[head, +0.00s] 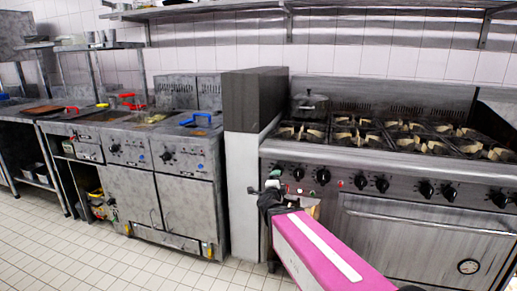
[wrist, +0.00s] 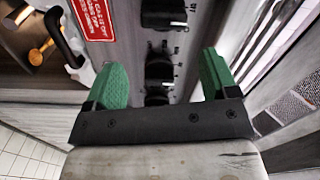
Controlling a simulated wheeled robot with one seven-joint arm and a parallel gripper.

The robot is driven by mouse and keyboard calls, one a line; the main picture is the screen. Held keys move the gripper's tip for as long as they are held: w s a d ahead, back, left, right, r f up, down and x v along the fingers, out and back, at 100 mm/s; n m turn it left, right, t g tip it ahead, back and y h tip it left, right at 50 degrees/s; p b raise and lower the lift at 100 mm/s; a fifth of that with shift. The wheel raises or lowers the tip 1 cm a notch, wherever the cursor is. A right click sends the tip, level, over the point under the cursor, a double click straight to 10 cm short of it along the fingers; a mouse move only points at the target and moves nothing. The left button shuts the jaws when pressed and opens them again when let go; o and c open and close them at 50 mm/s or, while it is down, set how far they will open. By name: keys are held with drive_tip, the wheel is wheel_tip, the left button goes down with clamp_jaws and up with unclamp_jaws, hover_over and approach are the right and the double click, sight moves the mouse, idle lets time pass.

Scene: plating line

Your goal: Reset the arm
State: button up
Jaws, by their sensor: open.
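My gripper (wrist: 160,85) shows in the wrist view with its two green fingers spread wide apart and nothing between them. Behind the gap are black control knobs (wrist: 159,72) on a grey metal panel. In the head view my gripper (head: 273,180) is small and partly dark, at the end of my pink arm link, in front of the left end of the stove's front panel. Whether the fingers touch the panel cannot be told.
The stove (head: 413,228) with several burners and an oven door fills the right. A pot (head: 310,105) stands at its back left. Fryers (head: 187,205) stand to the left, beyond a tall divider (head: 243,170). The tiled floor (head: 110,262) at front left is clear.

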drive_tip(key=s+a+f+n+g+y, duration=0.1)
drive_tip(key=s+f+n+g+y, duration=0.1)
drive_tip(key=f+n+g+y, duration=0.35)
drive_tip(key=s+a+f+n+g+y, duration=0.1)
drive_tip(key=s+f+n+g+y, duration=0.2)
drive_tip(key=f+n, duration=0.5)
drive_tip(key=s+d+f+n+g+h, duration=0.3)
drive_tip(key=s+d+f+n+g, duration=0.2)
drive_tip(key=s+d+f+g, duration=0.2)
drive_tip(key=s+d+g, duration=0.2)
drive_tip(key=s+d, duration=0.2)
drive_tip(key=s, duration=0.1)
drive_tip(key=shift+d, duration=0.15)
drive_tip(key=shift+s, duration=0.1)
idle(5.2)
